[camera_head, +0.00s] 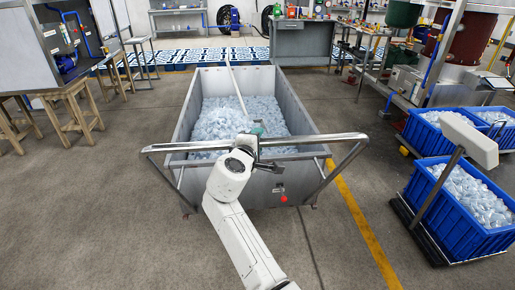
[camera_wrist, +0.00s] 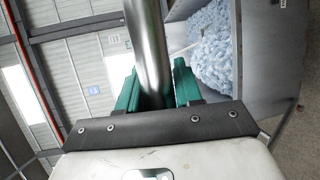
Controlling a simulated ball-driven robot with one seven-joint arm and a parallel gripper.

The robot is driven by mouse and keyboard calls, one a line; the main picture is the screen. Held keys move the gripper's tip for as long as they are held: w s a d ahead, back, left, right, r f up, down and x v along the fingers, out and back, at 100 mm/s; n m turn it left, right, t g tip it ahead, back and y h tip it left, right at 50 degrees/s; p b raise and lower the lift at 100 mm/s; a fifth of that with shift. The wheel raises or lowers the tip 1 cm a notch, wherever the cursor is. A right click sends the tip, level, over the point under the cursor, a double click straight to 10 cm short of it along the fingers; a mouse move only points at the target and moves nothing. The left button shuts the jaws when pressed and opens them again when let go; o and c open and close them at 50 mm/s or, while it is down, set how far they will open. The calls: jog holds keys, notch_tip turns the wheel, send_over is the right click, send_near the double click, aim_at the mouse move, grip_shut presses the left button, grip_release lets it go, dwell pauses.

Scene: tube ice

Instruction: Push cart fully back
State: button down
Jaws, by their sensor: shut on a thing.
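The cart (camera_head: 187,105) is a grey metal tub filled with pale ice, standing on the floor straight ahead of me. Its tubular handle (camera_head: 318,138) runs across the near end. My gripper (camera_head: 256,140) is at the middle of the handle in the head view. In the wrist view my gripper (camera_wrist: 158,90) has its green fingers on either side of the metal handle bar (camera_wrist: 150,50), shut on it. Ice (camera_wrist: 212,50) in the cart shows beyond the bar. The fingertips are partly hidden by the bar.
Blue crates of ice (camera_head: 462,205) stand at the right, one on a scale. A yellow floor line (camera_head: 365,230) runs along the cart's right side. Wooden stools (camera_head: 70,115) stand at the left. A grey cabinet (camera_head: 303,42) and a blue-white patterned strip (camera_head: 190,57) lie beyond the cart.

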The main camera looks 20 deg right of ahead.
jog(key=shift+w+d+r, duration=0.1)
jog(key=shift+r, duration=0.5)
jog(key=c, duration=1.1)
grip_release()
jog(key=shift+c, duration=0.2)
jog(key=o, duration=0.3)
jog(key=shift+f, duration=0.25)
jog(key=shift+s+a, duration=0.35)
jog(key=shift+a, duration=0.05)
jog(key=v, duration=0.9)
jog(key=shift+s+a, duration=0.15)
jog(key=shift+s, duration=0.25)
